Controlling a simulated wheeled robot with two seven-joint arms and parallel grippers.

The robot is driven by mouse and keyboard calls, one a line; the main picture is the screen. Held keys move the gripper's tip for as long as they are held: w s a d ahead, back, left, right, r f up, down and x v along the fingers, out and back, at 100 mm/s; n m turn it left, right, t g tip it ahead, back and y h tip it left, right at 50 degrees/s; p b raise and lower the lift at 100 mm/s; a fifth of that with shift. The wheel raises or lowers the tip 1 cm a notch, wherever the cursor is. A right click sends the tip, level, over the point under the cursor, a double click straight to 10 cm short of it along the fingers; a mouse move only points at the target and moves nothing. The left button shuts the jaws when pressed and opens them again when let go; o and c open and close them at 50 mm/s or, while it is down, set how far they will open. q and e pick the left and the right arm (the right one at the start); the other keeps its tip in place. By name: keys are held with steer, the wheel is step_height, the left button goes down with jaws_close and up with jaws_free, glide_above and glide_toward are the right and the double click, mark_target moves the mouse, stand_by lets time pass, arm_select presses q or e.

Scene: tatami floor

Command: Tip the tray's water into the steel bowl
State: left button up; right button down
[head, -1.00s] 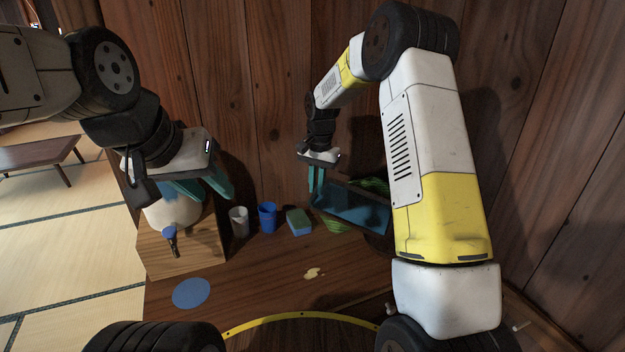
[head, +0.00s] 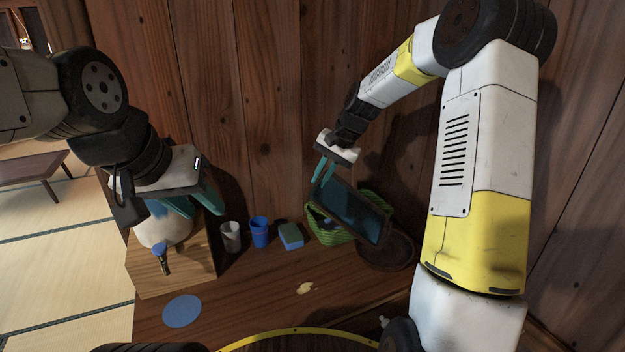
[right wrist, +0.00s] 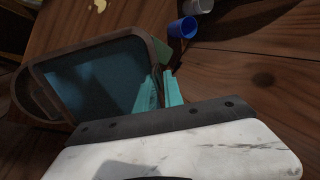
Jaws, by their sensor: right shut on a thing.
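My right gripper (head: 325,168) is shut on the upper left end of a dark rectangular tray (head: 349,211). The tray is held in the air, tilted, its right end lower and over or near a dark round bowl (head: 398,254), which looks like the steel bowl. The tray hides part of the bowl. In the right wrist view the tray (right wrist: 95,80) shows a dark blue inside; I cannot tell how much water it holds. No stream is visible. My left gripper (head: 193,207) is open and empty, by a pale round jar (head: 163,232).
A green striped basket (head: 328,235) stands behind the tray. A sponge (head: 291,236), blue cup (head: 259,232) and white cup (head: 231,237) stand along the wall. The jar rests on a wooden box (head: 180,271). A blue disc (head: 182,311) and yellowish spot (head: 305,288) lie in front.

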steer(key=s+d+r+t+y, duration=0.1)
steer(key=s+d+r+y, duration=0.2)
steer(key=d+r, duration=0.3)
steer(key=shift+d+t+y, duration=0.2)
steer(key=shift+t+y, duration=0.2)
steer(key=shift+y, duration=0.1)
stand_by(0.6)
step_height(320, 180, up, 5)
steer(key=g+h, duration=0.1)
steer(key=h, duration=0.2)
steer(key=g+h, duration=0.2)
steer(key=h, duration=0.1)
steer(key=g+h, duration=0.1)
steer(key=h, duration=0.3)
steer(key=shift+g, duration=0.3)
steer(key=shift+f, duration=0.15)
